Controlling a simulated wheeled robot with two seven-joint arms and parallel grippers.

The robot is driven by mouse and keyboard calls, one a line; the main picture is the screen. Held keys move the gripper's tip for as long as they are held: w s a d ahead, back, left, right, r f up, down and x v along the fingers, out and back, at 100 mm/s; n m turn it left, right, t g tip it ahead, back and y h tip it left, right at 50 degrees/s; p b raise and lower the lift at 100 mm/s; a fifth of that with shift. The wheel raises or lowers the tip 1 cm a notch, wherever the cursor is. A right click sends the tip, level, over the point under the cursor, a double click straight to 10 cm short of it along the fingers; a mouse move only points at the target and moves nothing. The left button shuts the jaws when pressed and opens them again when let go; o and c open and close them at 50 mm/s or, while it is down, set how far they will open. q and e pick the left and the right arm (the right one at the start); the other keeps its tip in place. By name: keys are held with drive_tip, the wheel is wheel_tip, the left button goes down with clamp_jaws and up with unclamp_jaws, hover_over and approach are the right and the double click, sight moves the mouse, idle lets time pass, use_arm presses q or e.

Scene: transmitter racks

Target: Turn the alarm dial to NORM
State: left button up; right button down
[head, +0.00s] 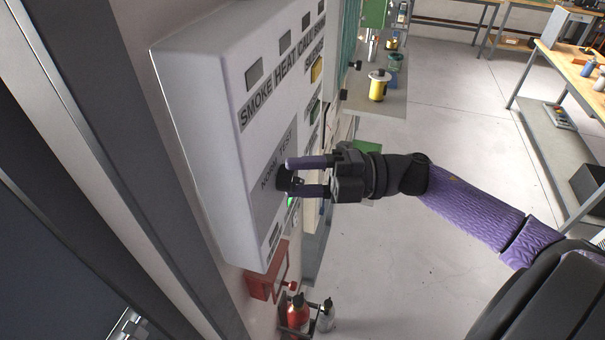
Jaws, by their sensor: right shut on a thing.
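The alarm panel (187,110) is a white box on the wall, seen tilted in the head view. Its face carries the labels SMOKE, HEAT and others, with small windows beside them. A grey plate (263,187) on it reads NORM TEST. The black alarm dial (283,178) sits below that lettering. My right gripper (305,176) reaches in from the right and is shut on the dial, one purple finger on each side. The fingers partly hide the dial, and I cannot tell which label it points to. My left gripper is not in view.
A green light (290,201) glows beside the dial. A red box (265,284) and a red extinguisher (298,312) are below the panel. A shelf with a yellow spool (378,86) stands beyond. Workbenches stand at right; the floor (440,120) between is clear.

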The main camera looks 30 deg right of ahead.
drive_tip(key=shift+c, duration=0.8)
unclamp_jaws()
drive_tip(key=b+v, duration=0.2)
drive_tip(key=v, duration=0.8)
